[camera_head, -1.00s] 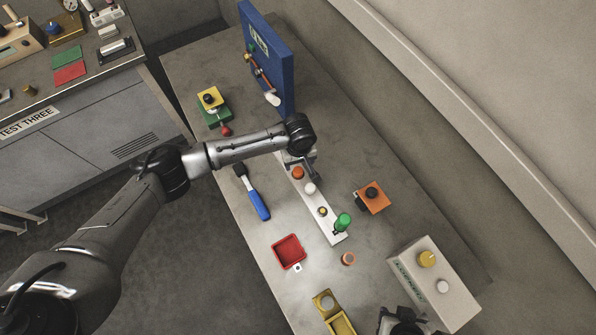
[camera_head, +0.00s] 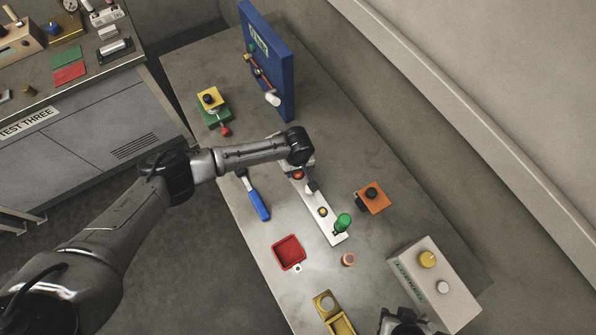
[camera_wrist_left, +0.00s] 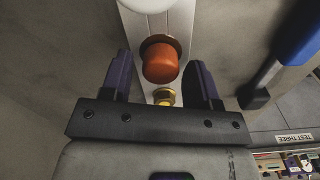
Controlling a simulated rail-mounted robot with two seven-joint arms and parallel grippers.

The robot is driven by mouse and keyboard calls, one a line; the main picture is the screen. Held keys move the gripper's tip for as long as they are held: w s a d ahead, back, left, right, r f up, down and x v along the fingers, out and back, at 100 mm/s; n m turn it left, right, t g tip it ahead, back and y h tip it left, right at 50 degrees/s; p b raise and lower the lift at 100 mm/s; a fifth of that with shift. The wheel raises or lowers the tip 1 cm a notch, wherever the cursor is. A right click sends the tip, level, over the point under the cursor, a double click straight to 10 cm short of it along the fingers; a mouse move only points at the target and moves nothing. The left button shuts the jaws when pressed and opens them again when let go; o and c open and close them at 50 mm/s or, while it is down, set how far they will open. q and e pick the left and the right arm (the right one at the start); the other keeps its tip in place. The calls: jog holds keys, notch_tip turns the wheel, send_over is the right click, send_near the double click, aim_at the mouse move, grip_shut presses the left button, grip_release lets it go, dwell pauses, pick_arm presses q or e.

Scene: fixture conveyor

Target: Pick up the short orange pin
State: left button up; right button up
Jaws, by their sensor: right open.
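The short orange pin (camera_head: 298,175) stands in the white strip (camera_head: 330,228) on the table. In the head view it is partly hidden by my left gripper (camera_head: 306,182). In the left wrist view the orange pin (camera_wrist_left: 160,63) has a rounded top and a wider collar, and sits between the fingers of my left gripper (camera_wrist_left: 160,72). These fingers are open, with a gap on each side of the pin. My right gripper (camera_head: 402,326) is only partly in view at the bottom edge, open and away from the strip.
A white pin (camera_head: 309,189), a yellow pin (camera_head: 322,211) and a tall green pin (camera_head: 343,222) share the strip. A blue-handled tool (camera_head: 258,205), a red tray (camera_head: 275,254), an orange block (camera_head: 374,198) and an orange ring (camera_head: 348,259) lie around it. A blue panel (camera_head: 280,80) stands behind.

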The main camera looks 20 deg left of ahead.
pick_arm(q)
jog(key=c, duration=0.8)
jog(key=shift+r, duration=0.15)
